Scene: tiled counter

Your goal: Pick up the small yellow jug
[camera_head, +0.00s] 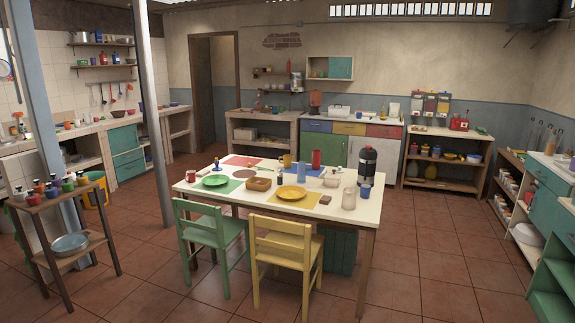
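A small yellow cup-shaped vessel (287,160) stands upright near the back edge of the white table (335,208). It looks like the small yellow jug, but it is too small here to make out a spout or handle for certain. Neither of my grippers shows in this view.
A small rack (62,213) stands left. The tiled floor at front right is clear.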

